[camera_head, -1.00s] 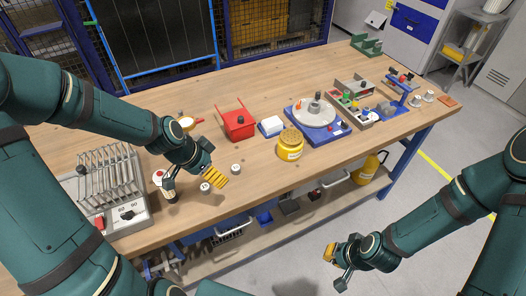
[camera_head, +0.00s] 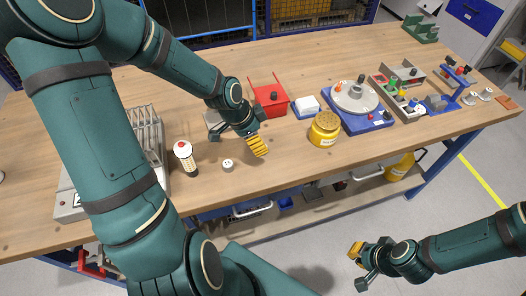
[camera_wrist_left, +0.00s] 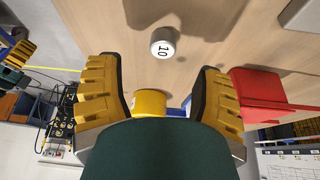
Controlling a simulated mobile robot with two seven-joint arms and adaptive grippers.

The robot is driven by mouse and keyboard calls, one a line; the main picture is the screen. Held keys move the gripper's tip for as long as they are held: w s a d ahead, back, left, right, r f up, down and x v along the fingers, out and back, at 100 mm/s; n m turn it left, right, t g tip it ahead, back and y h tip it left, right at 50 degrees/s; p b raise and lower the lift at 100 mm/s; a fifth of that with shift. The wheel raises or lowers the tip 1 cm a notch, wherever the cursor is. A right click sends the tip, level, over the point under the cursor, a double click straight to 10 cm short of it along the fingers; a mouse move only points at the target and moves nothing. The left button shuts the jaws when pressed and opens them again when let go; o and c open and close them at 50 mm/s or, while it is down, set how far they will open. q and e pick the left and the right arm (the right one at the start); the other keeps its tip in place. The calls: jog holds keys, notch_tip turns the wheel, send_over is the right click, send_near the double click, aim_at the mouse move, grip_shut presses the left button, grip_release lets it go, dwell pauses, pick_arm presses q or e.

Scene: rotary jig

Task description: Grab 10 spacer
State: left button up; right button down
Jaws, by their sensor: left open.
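A small white round spacer marked "10" (camera_wrist_left: 163,42) stands on the wooden table in the left wrist view, beyond the fingertips and between them. My left gripper (camera_wrist_left: 155,85) is open and empty, its two yellow ribbed fingers wide apart. In the head view my left gripper (camera_head: 257,145) hangs over the table in front of the red box. A white spacer (camera_head: 228,165) stands to its left; I cannot read its mark there. A second spacer seen earlier is not visible now. My right gripper (camera_head: 358,265) is off the table's front edge, its opening unclear.
A red box (camera_head: 270,100) stands behind my left gripper, and a yellow tub (camera_head: 324,128) to its right. A red-topped cylinder (camera_head: 185,158) stands to the left. The rotary jig (camera_head: 356,98) and a parts tray (camera_head: 398,85) are further right.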

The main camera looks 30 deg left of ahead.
pick_arm(q)
jog(key=shift+a+b+x, duration=0.1)
jog(key=shift+b+x, duration=0.55)
jog(key=shift+x, duration=0.7)
jog(key=shift+a+b+x, duration=0.15)
jog(key=shift+b+x, duration=0.45)
jog(key=shift+x, duration=0.75)
jog(key=shift+o, duration=0.2)
jog(key=shift+s, duration=0.1)
grip_shut()
